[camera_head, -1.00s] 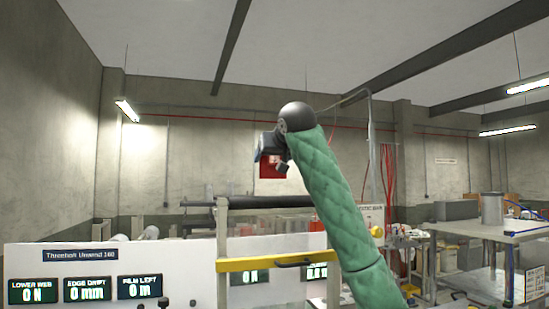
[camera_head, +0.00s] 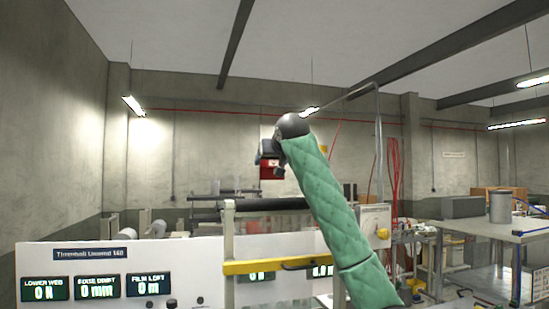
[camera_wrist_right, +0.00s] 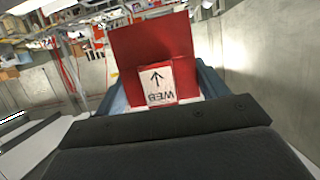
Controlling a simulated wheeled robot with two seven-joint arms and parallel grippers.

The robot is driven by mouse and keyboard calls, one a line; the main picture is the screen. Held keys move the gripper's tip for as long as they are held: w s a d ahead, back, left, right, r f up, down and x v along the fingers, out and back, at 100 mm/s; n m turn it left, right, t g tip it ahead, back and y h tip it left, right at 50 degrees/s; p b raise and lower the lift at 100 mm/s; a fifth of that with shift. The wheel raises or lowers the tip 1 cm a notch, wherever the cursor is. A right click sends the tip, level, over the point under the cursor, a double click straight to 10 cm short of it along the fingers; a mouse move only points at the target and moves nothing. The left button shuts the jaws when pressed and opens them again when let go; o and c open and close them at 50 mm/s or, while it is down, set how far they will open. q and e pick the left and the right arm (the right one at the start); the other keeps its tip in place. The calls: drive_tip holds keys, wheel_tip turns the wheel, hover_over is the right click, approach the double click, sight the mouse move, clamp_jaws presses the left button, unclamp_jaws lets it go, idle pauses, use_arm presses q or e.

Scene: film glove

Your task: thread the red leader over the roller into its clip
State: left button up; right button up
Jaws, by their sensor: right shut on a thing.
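The red leader (camera_wrist_right: 158,52) fills the upper middle of the right wrist view, with a white label (camera_wrist_right: 157,82) marked with an arrow and "WEB". My right gripper (camera_head: 270,168) is raised above the machine in the head view, at the end of the green-sleeved arm. I cannot make out the clip. My left gripper is not in view.
A white panel (camera_head: 190,255) with several lit readouts stands in front, with a yellow bar (camera_head: 290,264) across an upright post. A steel table (camera_head: 480,228) with a metal canister (camera_head: 500,207) stands at the right. The air around the raised gripper looks clear.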

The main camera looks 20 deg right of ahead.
sight(271, 161)
drive_tip(key=shift+w+r+p, duration=0.1)
drive_tip(key=shift+w+p, duration=0.2)
drive_tip(key=shift+w, duration=0.4)
drive_tip(key=shift+d+x, duration=0.25)
drive_tip(key=shift+x, duration=0.7)
drive_tip(key=shift+w+d+f+p, duration=0.3)
drive_tip(key=shift+w+d+f, duration=0.1)
drive_tip(key=shift+w+d, duration=0.25)
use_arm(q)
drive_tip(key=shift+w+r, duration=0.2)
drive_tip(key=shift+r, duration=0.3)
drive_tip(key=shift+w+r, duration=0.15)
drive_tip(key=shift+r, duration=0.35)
use_arm(e)
drive_tip(key=shift+w+d+f, duration=0.55)
drive_tip(key=shift+w+d, duration=0.2)
drive_tip(key=shift+w+d+f, duration=0.55)
drive_tip(key=shift+w+d, duration=0.15)
drive_tip(key=shift+d, duration=0.1)
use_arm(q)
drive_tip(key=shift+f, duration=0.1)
use_arm(e)
drive_tip(key=shift+f, duration=0.1)
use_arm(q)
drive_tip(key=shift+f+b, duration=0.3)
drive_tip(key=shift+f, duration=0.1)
use_arm(e)
drive_tip(key=shift+f, duration=0.8)
